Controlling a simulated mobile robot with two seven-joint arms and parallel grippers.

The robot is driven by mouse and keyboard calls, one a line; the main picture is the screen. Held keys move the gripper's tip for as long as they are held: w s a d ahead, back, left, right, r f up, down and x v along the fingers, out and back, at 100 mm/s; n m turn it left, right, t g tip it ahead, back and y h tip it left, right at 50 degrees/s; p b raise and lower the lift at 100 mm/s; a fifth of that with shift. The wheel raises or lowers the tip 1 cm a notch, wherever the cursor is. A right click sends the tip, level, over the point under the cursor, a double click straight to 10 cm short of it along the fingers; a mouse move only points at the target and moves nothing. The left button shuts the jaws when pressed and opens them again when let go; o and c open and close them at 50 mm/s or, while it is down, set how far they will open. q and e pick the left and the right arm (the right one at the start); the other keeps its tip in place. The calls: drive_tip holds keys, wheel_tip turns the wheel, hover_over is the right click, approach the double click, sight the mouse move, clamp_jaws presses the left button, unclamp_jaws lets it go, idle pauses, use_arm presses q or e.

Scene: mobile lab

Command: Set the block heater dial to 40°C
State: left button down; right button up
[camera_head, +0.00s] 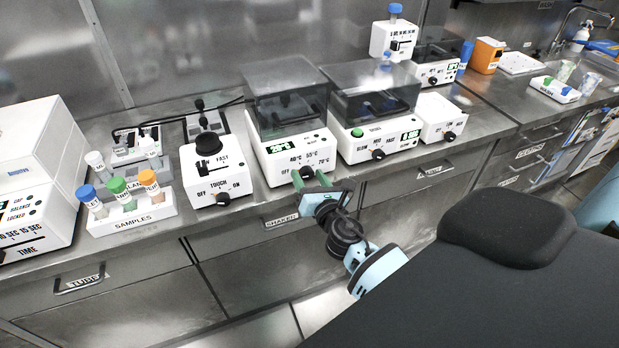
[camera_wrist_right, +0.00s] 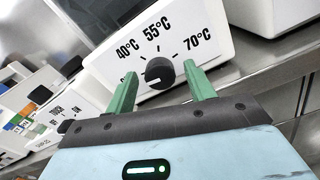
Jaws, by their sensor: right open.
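The block heater (camera_head: 268,158) is a white box with a dark clear lid on the bench. Its green display appears to read 20°C. Its black dial (camera_wrist_right: 159,74) sits on the front panel, below labels 40°C, 55°C and 70°C; the dial also shows in the head view (camera_head: 307,172). The dial's white mark points to the lower left, near a label partly hidden by a finger, not at 40°C. My right gripper (camera_head: 310,178) is open in front of the panel. In the wrist view its green fingers (camera_wrist_right: 163,82) stand on either side of the dial; contact cannot be told. My left gripper is out of view.
A white device with a FAST label (camera_head: 215,172) stands left of the heater. A lidded device (camera_head: 375,141) stands close on the right. A samples rack (camera_head: 132,218) is at the left. The bench's front edge and drawers lie below my right gripper.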

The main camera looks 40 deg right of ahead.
drive_tip(key=c, duration=0.9)
drive_tip(key=shift+c, duration=0.4)
drive_tip(key=shift+m, duration=0.3)
drive_tip(key=m+b, duration=0.1)
drive_tip(key=m, duration=0.4)
drive_tip(key=shift+f, duration=0.1)
drive_tip(key=m, duration=0.5)
